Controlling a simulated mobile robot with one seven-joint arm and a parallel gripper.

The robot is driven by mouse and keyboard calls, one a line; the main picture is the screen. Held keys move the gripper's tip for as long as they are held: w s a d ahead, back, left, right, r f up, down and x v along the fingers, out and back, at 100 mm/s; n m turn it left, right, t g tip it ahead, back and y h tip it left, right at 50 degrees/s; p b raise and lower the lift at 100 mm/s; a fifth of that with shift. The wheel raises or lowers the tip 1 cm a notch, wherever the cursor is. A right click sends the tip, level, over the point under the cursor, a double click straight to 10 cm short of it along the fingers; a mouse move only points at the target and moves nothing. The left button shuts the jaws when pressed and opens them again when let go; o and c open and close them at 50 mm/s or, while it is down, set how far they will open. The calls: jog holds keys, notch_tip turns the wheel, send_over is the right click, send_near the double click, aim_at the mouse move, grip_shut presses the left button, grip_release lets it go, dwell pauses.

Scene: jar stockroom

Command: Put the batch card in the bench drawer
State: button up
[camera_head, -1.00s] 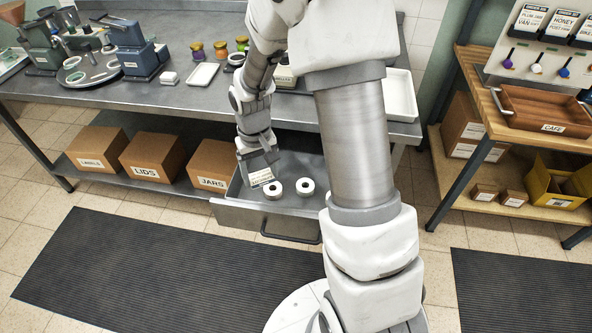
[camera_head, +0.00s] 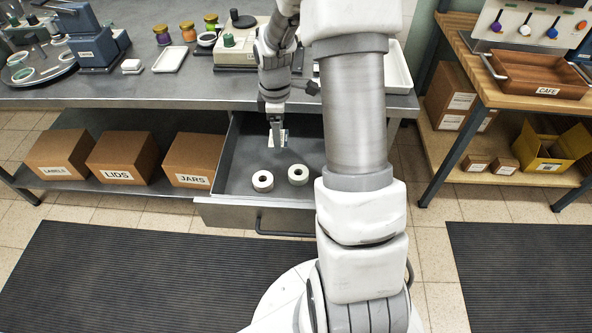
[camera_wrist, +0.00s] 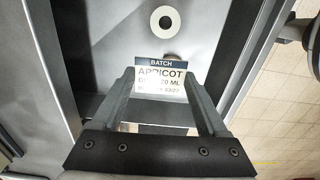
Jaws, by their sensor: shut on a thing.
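The batch card (camera_wrist: 161,78) is white with a dark header reading BATCH and the word APRICOT below. My gripper (camera_wrist: 160,95) is shut on it, one finger at each side. In the head view my gripper (camera_head: 275,125) points down over the back part of the open bench drawer (camera_head: 230,215), with the card (camera_head: 284,137) at its tips. Whether the card touches the drawer floor I cannot tell. The drawer is pulled out below the bench top.
Two white rolls (camera_head: 263,181) (camera_head: 298,174) stand in the front of the drawer. Boxes marked LABELS, LIDS and JARS (camera_head: 190,155) sit on the shelf to its left. The bench top (camera_head: 150,95) overhangs the drawer's back. Bare drawer floor lies around the rolls.

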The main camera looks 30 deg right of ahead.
jog(key=s+d+f+n+b, duration=0.1)
jog(key=d+f+n+b, duration=0.3)
jog(key=d+n, duration=0.45)
jog(key=b, duration=0.3)
send_over(287, 192)
notch_tip(287, 192, down, 7)
jog(key=shift+r, duration=0.15)
jog(key=shift+f+b, duration=0.75)
jog(key=shift+f, duration=1.15)
jog(key=shift+f, duration=0.2)
jog(key=o, duration=1.1)
jog(key=shift+c, duration=0.2)
jog(key=shift+r, duration=0.1)
